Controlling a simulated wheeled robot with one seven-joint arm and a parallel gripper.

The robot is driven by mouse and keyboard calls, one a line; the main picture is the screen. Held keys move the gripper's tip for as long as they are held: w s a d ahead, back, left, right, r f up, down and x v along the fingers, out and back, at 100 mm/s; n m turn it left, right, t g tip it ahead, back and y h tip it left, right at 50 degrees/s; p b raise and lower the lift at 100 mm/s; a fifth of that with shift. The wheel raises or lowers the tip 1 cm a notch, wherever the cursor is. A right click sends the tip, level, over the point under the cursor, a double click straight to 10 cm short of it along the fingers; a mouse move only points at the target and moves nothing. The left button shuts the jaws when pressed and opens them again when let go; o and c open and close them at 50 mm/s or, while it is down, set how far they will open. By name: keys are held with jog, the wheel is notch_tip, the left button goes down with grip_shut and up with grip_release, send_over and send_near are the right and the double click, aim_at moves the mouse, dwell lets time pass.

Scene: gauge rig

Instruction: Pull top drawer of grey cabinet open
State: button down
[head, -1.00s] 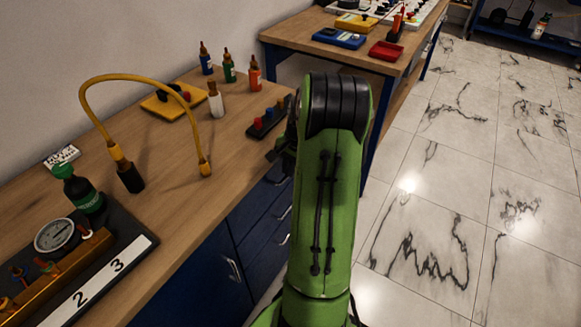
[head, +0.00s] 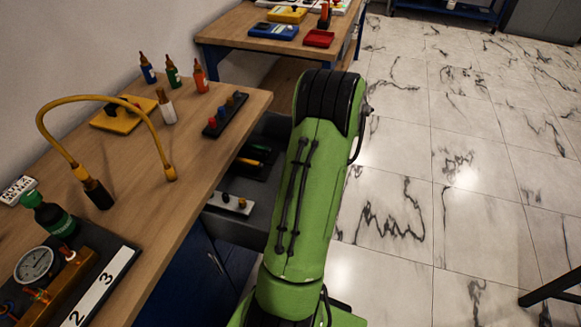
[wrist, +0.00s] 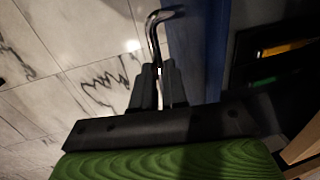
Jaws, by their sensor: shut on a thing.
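The top drawer (head: 228,228) of the cabinet stands well open below the bench top. The cabinet front (head: 190,262) looks dark blue, and the drawer's inside looks dark grey. In the wrist view the drawer's blue front (wrist: 208,50) is at the centre right. A curved metal handle (wrist: 154,28) sticks out from between my gripper's fingers (wrist: 157,85). The two fingers are close together and shut on this handle. In the head view my green arm covers the gripper, the handle and part of the drawer.
The drawer holds a light strip with dark knobs (head: 230,203) and a green-handled tool (head: 258,148). The wooden bench top (head: 165,200) carries bottles, a yellow hose and a gauge (head: 35,265). Open tiled floor (head: 400,180) lies right of my arm.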

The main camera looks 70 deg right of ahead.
jog(key=s+d+p, duration=0.1)
jog(key=s, duration=0.9)
jog(key=shift+s, duration=0.4)
jog(key=c, duration=1.4)
grip_release()
jog(key=shift+c, duration=0.2)
notch_tip(320, 180, up, 16)
jog(key=s+p, duration=0.3)
jog(key=p, duration=0.2)
jog(key=shift+d+f, duration=0.15)
jog(key=shift+f, duration=0.1)
